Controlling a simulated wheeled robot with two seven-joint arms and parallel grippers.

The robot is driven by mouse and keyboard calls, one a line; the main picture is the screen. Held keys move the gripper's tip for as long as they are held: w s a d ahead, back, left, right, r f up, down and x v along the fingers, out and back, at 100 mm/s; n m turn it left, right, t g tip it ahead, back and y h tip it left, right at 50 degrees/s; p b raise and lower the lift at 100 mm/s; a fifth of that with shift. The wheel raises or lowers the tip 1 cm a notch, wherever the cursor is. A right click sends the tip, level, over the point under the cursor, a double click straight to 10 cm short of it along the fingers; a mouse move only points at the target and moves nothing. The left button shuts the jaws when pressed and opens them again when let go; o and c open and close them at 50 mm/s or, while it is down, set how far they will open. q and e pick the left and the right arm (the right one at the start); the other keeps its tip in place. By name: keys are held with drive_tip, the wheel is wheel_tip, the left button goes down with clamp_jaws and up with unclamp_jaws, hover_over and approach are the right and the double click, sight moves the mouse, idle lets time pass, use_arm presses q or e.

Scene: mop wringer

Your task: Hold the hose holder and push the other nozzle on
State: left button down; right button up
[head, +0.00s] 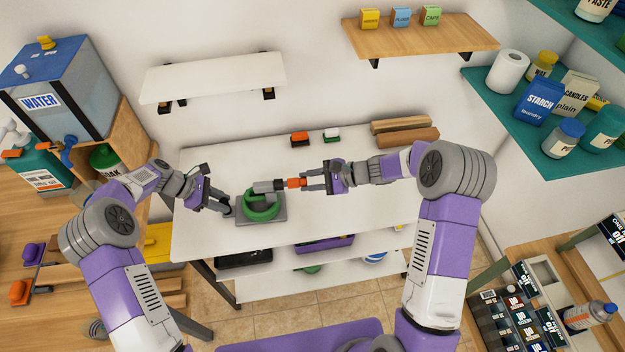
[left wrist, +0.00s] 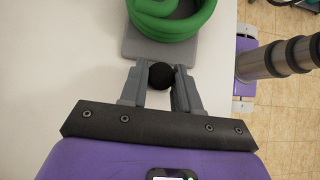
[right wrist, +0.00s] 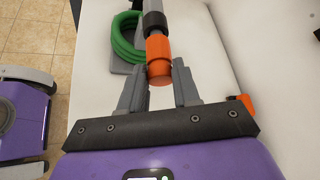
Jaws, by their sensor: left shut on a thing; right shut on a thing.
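The hose holder is a grey plate (head: 272,219) on the white table, with a coiled green hose (head: 262,208) on it. A grey and black hose end (head: 268,186) points right from the coil. My left gripper (head: 226,207) is shut on a round black knob (left wrist: 161,75) at the plate's edge. My right gripper (head: 314,182) is shut on an orange nozzle (head: 296,183), in line with the hose end. In the right wrist view the nozzle (right wrist: 158,48) meets the black fitting (right wrist: 154,20); I cannot tell how firmly it is seated.
Another orange nozzle (head: 300,139) and a white and green one (head: 332,135) lie at the table's back. Wooden blocks (head: 404,132) lie at the back right. The table (head: 370,210) is clear at front right. A wall shelf (head: 214,78) hangs above.

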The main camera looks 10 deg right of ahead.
drive_tip(key=shift+a, duration=0.65)
idle(0.7)
drive_tip(key=o, duration=1.1)
drive_tip(key=v, duration=1.2)
use_arm(q)
drive_tip(key=c, duration=0.7)
unclamp_jaws()
drive_tip(key=shift+c, duration=0.2)
